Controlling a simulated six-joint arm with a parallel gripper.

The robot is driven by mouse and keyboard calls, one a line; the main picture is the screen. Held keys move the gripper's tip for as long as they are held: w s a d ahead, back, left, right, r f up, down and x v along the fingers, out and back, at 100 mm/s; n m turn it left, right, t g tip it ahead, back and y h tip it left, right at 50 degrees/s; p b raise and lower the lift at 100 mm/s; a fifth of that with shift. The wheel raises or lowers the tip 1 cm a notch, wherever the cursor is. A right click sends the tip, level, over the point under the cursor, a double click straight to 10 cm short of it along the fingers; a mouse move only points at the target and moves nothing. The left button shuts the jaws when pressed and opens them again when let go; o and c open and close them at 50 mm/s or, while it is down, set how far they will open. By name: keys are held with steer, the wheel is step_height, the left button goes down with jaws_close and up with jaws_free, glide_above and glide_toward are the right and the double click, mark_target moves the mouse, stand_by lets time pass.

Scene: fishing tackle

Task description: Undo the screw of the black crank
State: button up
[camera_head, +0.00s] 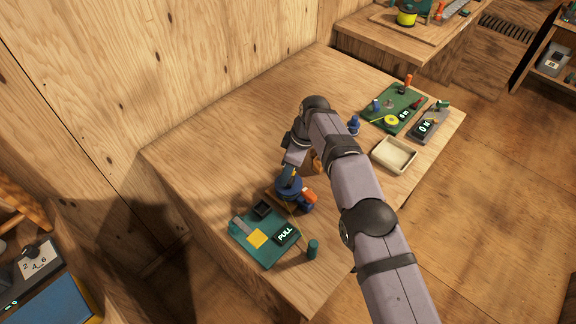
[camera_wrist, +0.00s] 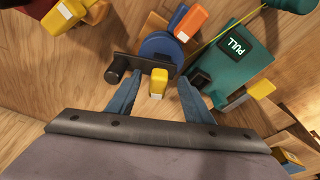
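The black crank (camera_wrist: 144,64) is a flat bar across the face of a blue reel (camera_wrist: 160,46), with a dark round knob (camera_wrist: 117,69) at its left end. A yellow screw head (camera_wrist: 158,82) stands out from the bar towards the wrist camera. My gripper (camera_wrist: 160,86) is open, its blue fingers on either side of the yellow head, with gaps visible on both sides. I cannot tell how deep the fingertips reach. In the head view, the blue reel (camera_head: 288,187) sits below my wrist; the arm hides the crank and screw.
A teal board marked PULL (camera_head: 262,242) lies beside the reel, with a dark green post (camera_head: 312,249). An orange part (camera_head: 309,196) adjoins the reel. A cream tray (camera_head: 394,155), a blue bottle (camera_head: 354,125) and a green board (camera_head: 393,112) are further right. The table's (camera_head: 215,150) left part is clear.

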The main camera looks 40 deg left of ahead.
stand_by(0.3)
steer(key=shift+r+p, duration=2.7)
steer(key=shift+r, duration=0.85)
steer(key=c, duration=0.3)
steer(key=p+v, duration=0.1)
steer(key=p, duration=0.1)
steer(key=p+v, duration=0.1)
steer(key=shift+a+r+p, duration=0.25)
steer(key=shift+r+p, duration=0.15)
steer(key=shift+c, duration=0.2)
steer(key=shift+f, duration=0.25)
steer(key=shift+f+b, duration=4.2)
steer(key=shift+f, duration=0.45)
